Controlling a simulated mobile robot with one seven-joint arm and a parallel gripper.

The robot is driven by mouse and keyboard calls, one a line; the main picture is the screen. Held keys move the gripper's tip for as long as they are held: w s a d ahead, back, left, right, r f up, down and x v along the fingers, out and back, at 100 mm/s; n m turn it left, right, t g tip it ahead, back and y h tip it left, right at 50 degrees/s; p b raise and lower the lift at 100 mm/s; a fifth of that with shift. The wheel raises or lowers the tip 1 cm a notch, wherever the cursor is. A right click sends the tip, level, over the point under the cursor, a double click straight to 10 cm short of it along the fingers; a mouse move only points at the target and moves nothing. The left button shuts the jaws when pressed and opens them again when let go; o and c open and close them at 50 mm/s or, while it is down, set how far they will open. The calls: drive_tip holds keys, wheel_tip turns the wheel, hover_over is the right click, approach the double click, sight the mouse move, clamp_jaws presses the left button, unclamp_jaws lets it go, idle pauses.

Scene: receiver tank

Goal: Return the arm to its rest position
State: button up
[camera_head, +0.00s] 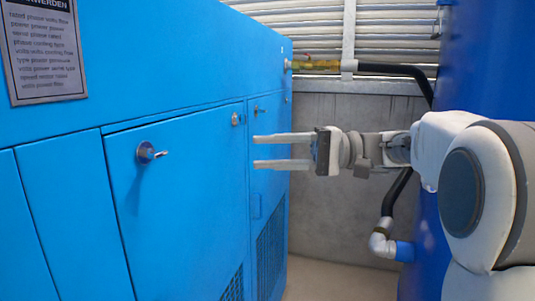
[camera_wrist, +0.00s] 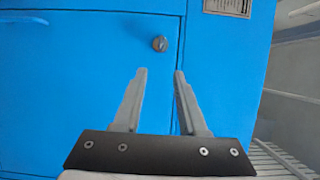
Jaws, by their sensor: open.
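My gripper (camera_head: 256,152) is at the end of my outstretched arm, which comes in from the right in the head view. Its two light grey fingers are apart with nothing between them. They point left toward the front of the blue cabinet (camera_head: 60,135). In the wrist view the gripper (camera_wrist: 160,74) faces a blue door (camera_wrist: 80,80), with a round lock (camera_wrist: 160,43) just beyond the fingertips. I cannot tell the exact gap between fingertips and door.
A large blue tank (camera_head: 485,60) stands behind my arm at the right. A black hose (camera_head: 405,70) and a grey pipe elbow (camera_head: 382,240) run beside it. A key (camera_head: 150,153) sticks out of the nearer cabinet door. A concrete wall (camera_head: 330,215) closes the back.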

drive_tip(key=s+a+f+m+t+h+p, duration=0.1)
drive_tip(key=s+a+f+m+h+p, duration=0.15)
drive_tip(key=s+f+h, duration=0.85)
drive_tip(key=s+d+f+n+t+h+p, duration=0.2)
drive_tip(key=s+d+f+t+h, duration=0.2)
drive_tip(key=s+d+h, duration=0.3)
drive_tip(key=s+d+f, duration=0.1)
drive_tip(key=s+d, duration=0.1)
drive_tip(key=d, duration=0.2)
drive_tip(key=shift+s+d+f+n+t+p, duration=0.2)
drive_tip(key=shift+d+f+n+t+p, duration=0.1)
drive_tip(key=shift+d+f+n+p, duration=0.05)
